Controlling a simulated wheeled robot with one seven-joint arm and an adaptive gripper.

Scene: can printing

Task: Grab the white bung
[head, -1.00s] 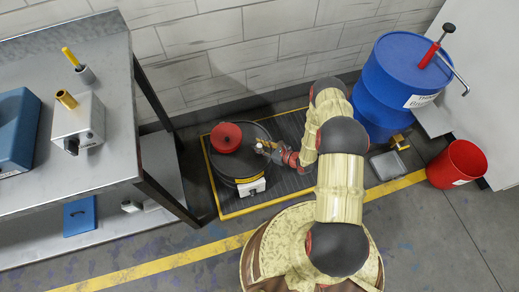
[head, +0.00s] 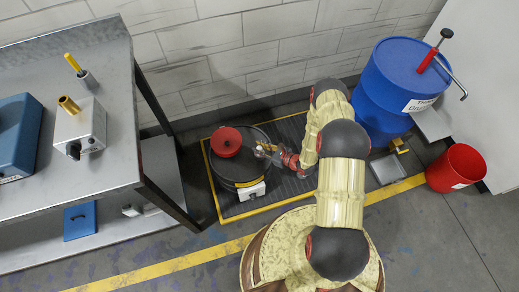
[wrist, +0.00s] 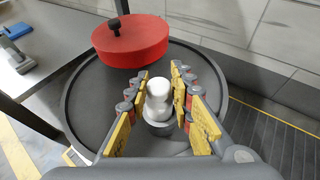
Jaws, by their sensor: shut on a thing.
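The white bung (wrist: 158,98) shows in the wrist view, standing upright on the top of the dark drum near its right edge. The fingers of my gripper (wrist: 160,88), with yellow and red pads, are on either side of it and closed on it. The lower end of the bung sits at a grey collar, and I cannot tell whether it is seated or lifted. In the head view my gripper (head: 262,150) reaches in from the right over the drum (head: 240,170). The bung is too small there to make out clearly.
A red round lid (head: 226,141) with a black knob lies on the drum, left of my gripper. A steel bench (head: 110,150) stands left. A blue drum (head: 398,80) and red bucket (head: 457,167) are at the right. A tiled wall is behind.

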